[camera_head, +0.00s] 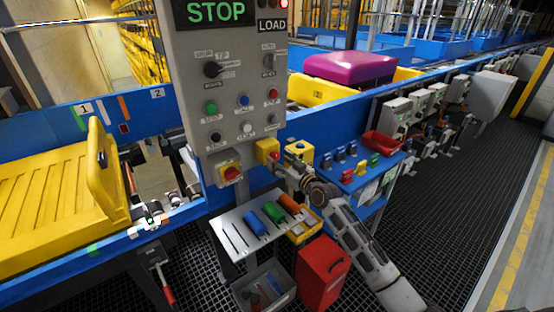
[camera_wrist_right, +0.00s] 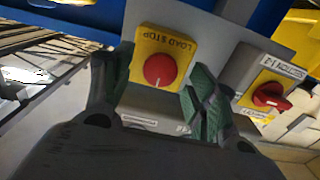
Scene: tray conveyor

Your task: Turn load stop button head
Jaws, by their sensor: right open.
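The load stop button is a round red head (camera_wrist_right: 160,70) with a white line, on a yellow plate lettered LOAD STOP (camera_wrist_right: 148,46) in the right wrist view. In the head view its yellow box (camera_head: 266,149) is at the lower right of the grey control panel; the red head is hidden there. My right gripper (camera_head: 281,166) is just right of and below this box. In the wrist view the right gripper (camera_wrist_right: 163,86) is open, its green-padded fingers on either side of the button. I cannot tell whether they touch it. My left gripper is not in view.
A red rotary switch (camera_wrist_right: 270,97) on a yellow plate sits close beside the right finger. The grey control panel (camera_head: 222,95) rises above. A sloped shelf (camera_head: 236,231) with coloured items, a red box (camera_head: 322,272) and a blue conveyor side (camera_head: 330,112) are nearby.

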